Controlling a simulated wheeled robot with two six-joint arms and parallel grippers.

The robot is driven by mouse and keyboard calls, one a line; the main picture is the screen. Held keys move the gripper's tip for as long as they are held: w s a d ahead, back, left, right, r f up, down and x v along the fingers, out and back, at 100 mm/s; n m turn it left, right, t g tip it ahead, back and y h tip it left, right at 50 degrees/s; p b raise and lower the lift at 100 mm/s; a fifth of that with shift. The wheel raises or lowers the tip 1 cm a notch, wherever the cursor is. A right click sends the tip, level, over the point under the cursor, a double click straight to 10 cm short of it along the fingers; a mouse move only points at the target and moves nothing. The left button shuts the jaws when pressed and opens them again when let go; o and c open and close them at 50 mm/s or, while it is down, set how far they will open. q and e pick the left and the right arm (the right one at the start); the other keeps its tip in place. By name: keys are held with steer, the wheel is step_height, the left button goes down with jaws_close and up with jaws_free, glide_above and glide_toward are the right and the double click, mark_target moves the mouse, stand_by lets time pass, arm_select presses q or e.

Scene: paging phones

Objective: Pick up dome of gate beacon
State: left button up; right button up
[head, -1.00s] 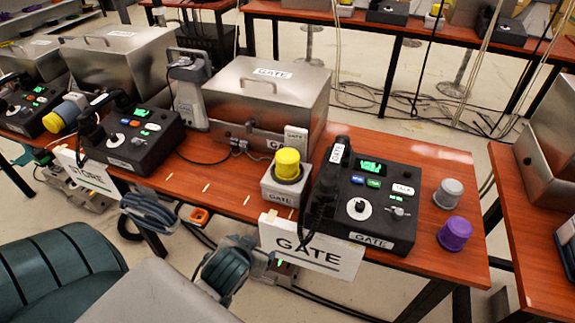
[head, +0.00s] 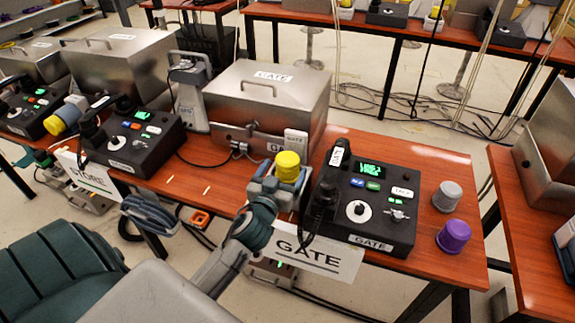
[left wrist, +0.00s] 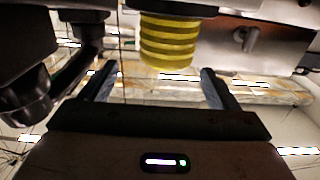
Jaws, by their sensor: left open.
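Nothing is held. My right gripper is not in view.
The black GATE console (head: 366,205) with its handset stands close right of the beacon. A white GATE sign (head: 318,252) hangs at the front edge. A steel GATE case (head: 268,103) is behind. Grey (head: 447,196) and purple (head: 453,236) domes stand at the right.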

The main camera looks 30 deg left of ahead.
mark_target(288, 156)
arm_select(q)
steer(key=shift+x, duration=1.1)
steer(key=p+x, duration=0.1)
steer(key=x, duration=0.3)
steer(key=shift+a+p, duration=0.35)
steer(key=shift+p, duration=0.05)
steer(key=shift+w+a+f, duration=0.1)
steer(key=shift+w+a, duration=0.05)
steer(key=shift+w, duration=0.4)
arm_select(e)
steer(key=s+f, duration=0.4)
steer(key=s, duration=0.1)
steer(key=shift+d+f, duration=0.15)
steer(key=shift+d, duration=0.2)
arm_select(q)
steer(key=shift+c, duration=0.2)
steer(key=c, duration=1.1)
